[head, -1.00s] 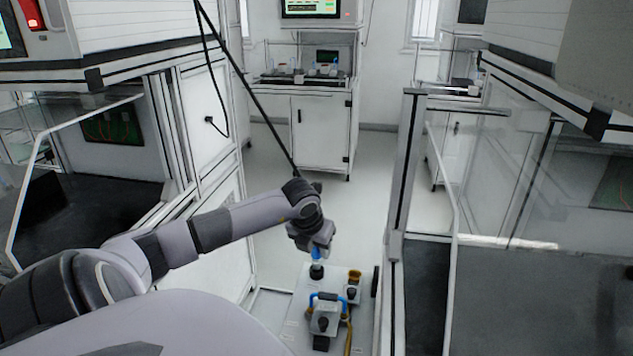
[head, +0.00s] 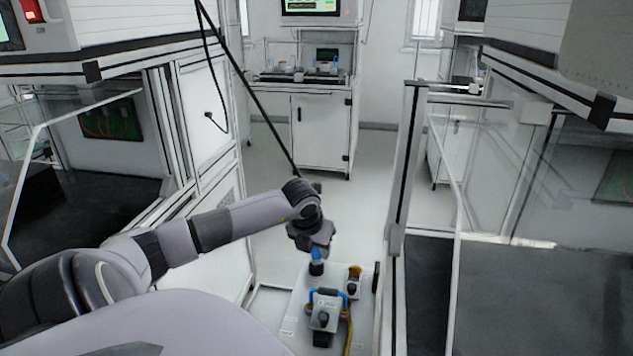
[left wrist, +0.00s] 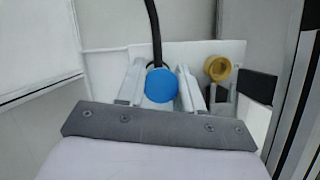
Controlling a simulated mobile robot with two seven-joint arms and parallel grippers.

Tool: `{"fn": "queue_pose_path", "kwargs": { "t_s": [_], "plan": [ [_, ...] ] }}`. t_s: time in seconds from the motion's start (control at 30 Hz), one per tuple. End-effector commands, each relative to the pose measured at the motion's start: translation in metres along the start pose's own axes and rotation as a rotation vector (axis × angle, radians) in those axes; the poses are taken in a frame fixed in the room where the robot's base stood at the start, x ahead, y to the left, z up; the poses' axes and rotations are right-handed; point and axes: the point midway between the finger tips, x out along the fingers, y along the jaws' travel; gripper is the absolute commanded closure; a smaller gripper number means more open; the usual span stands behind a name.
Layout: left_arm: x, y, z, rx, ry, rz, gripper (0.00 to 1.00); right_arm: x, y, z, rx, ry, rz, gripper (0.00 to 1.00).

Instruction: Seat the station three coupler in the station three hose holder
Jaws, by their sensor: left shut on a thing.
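My left gripper (head: 316,246) is over the far left part of a white panel, its fingers pointing down. In the left wrist view, its two pale fingers (left wrist: 160,88) are shut on a blue, round-topped coupler (left wrist: 161,84). The blue coupler (head: 316,255) also shows below the gripper in the head view, directly above a black round part (head: 316,269), which may be the holder. I cannot tell whether the coupler is inside it or only over it. A dark ring shows partly behind the coupler in the left wrist view. My right gripper is not in view.
A brass-coloured cup (head: 354,272) stands right of the coupler. Nearer is a grey block with a blue handle (head: 327,294) and a yellow hose (head: 349,330). A black hose (left wrist: 154,30) runs behind the coupler. Frame posts (head: 402,180) stand close on the right.

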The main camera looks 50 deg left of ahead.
Motion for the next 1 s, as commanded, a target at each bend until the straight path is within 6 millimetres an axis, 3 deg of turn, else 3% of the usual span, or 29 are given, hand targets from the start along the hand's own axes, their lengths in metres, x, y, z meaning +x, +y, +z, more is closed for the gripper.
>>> {"fn": "queue_pose_path", "kwargs": {
  "t_s": [0.57,0.6,0.67,1.0],
  "plan": [
    [0.0086,0.0,-0.0032,0.0,-0.001,0.0,0.97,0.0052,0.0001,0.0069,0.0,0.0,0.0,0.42],
    [0.0079,0.0,-0.0028,0.0,-0.001,0.0,0.54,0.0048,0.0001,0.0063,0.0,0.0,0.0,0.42],
    [0.0077,0.0,-0.0028,0.0,-0.001,0.0,0.35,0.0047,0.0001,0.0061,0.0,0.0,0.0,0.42],
    [0.0081,0.0,-0.0035,0.0,0.001,0.0,0.34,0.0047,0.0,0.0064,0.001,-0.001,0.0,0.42]
  ]
}}
